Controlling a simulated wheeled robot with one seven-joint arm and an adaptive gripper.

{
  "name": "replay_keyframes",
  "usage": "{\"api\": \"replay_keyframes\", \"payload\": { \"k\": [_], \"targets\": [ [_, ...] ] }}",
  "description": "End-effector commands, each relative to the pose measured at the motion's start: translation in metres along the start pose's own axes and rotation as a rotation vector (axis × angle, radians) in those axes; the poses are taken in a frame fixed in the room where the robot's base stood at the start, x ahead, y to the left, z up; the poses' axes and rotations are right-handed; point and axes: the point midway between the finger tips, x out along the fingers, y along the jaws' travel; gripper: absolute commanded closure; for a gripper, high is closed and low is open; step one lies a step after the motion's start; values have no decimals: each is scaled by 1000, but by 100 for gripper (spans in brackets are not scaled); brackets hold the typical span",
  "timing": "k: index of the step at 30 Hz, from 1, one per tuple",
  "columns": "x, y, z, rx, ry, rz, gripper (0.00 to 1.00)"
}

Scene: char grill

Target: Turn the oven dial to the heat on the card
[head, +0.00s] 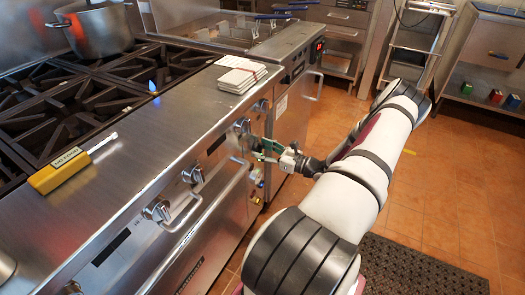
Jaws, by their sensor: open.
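A row of silver dials runs along the stove's slanted front panel. One dial (243,126) is right beside my gripper (256,147). Others are a dial further back (263,104), a dial nearer me (193,174) and another dial (157,210). Their markings are too small to read. My gripper is open, in front of the panel, with its fingers toward the stove. I cannot tell whether it touches the dial. No card with a readable heat shows; a stack of white sheets or cards (243,74) lies on the steel ledge.
Handles (183,212) stick out below the dials. A small blue flame (153,88) burns at a burner, and a pot (96,30) stands behind. Fryer baskets (255,30) are at the back. The tiled floor (430,190) is open at right.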

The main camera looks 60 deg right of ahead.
Motion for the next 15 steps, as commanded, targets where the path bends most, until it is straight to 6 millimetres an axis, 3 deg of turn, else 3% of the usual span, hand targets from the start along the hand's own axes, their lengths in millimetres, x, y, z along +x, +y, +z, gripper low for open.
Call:
{"api": "replay_keyframes", "payload": {
  "k": [7,13,15],
  "targets": [
    [1,0,0,0,0,0,47],
    [0,0,0,0,0,0,92],
    [0,0,0,0,-1,1,94]
  ]
}}
